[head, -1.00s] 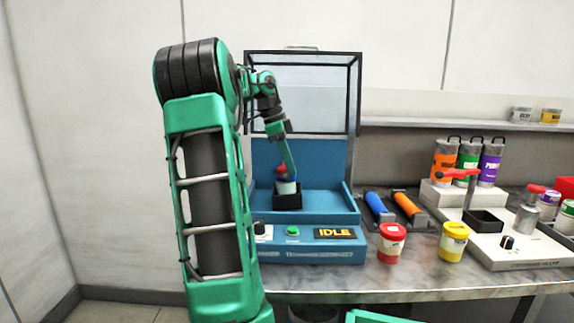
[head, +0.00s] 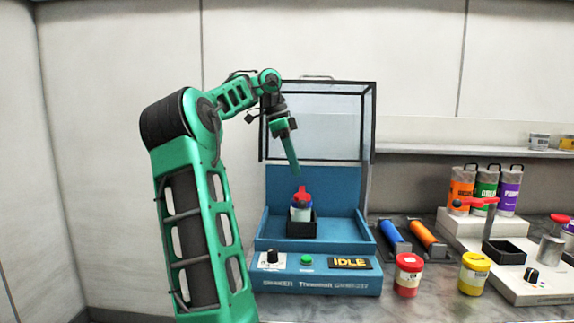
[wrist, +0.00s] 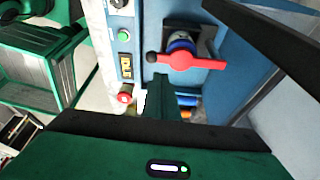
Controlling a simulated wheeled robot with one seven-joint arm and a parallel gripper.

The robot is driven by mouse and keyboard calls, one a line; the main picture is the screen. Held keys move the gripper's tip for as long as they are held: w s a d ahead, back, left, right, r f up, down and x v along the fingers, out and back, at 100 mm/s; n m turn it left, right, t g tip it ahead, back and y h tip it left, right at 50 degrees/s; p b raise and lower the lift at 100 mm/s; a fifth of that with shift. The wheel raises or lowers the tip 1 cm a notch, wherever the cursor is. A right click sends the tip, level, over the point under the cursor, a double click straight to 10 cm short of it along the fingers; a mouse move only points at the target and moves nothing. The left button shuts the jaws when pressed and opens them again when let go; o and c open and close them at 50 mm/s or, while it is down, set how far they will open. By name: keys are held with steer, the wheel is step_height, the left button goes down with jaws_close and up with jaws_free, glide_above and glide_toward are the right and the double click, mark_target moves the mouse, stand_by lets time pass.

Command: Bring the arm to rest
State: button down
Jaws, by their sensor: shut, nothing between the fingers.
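My gripper (head: 296,174) is shut and empty. It points down above the jar (head: 301,210) with the red clamp handle (head: 303,193) on top, with a small gap between them. The jar sits upright in a black holder (head: 301,228) inside the blue shaker (head: 315,284). The shaker's clear lid (head: 318,120) is raised and its display reads IDLE. In the wrist view, the red handle (wrist: 190,61) lies just beyond my gripper (wrist: 172,85), over the blue-topped jar.
A red jar (head: 408,275) and a yellow jar (head: 474,273) stand right of the shaker. A blue roller (head: 394,237) and an orange roller (head: 427,238) lie behind them. Orange, green and purple canisters stand on a white stand at right. Wall space left is free.

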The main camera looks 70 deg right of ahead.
steer(key=shift+w+r, duration=0.2)
steer(key=shift+r, duration=0.2)
steer(key=shift+a, duration=0.1)
stand_by(0.3)
steer(key=w+a+f+n+t, duration=0.1)
steer(key=a+f+n, duration=0.7)
steer(key=a, duration=0.5)
steer(key=w+a+f+n+t, duration=0.1)
steer(key=a+f+n, duration=0.8)
steer(key=a, duration=0.5)
steer(key=w+a+f+n+t+y, duration=0.1)
steer(key=w+a+f+n, duration=0.1)
steer(key=a+f+n, duration=0.6)
steer(key=a+n, duration=0.1)
steer(key=a, duration=0.5)
steer(key=shift+f+n+t, duration=0.25)
steer(key=shift+n+t, duration=0.05)
steer(key=shift+n, duration=0.1)
steer(key=shift+s+d, duration=0.1)
steer(key=shift+d, duration=0.05)
